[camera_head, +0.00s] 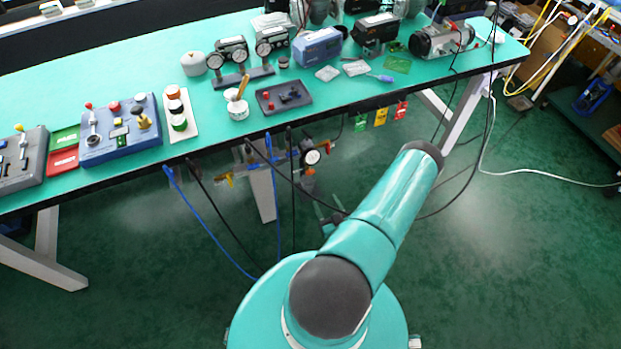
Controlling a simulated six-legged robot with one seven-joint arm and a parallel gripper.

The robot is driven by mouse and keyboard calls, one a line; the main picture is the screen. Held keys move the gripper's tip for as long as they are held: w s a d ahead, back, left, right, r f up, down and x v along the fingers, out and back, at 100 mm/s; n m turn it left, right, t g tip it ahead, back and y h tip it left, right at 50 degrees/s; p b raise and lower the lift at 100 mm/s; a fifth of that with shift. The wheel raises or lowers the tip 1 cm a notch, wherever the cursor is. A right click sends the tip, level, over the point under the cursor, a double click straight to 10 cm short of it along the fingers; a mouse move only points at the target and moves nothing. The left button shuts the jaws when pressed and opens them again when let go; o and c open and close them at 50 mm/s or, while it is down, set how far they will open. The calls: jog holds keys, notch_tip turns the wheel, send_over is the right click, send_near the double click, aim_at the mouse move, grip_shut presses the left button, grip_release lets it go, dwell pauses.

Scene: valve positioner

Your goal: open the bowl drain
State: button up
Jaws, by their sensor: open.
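My teal arm rises from the bottom middle and bends at a dark elbow. Part of what looks like my gripper (328,212) shows dark and small to the left of the arm, below the assembly. It is open and apart from the assembly, with nothing seen between its fingers. My arm hides the rest of it.
The green-topped bench (228,144) carries control boxes, gauges and a motor. Blue hoses (208,228) and black cables hang from its front edge. Green, yellow and red tags (380,117) hang right of the assembly.

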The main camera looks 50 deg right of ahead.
aim_at(310, 172)
jog(key=x, duration=1.2)
jog(key=shift+w, duration=0.1)
jog(key=c, duration=1)
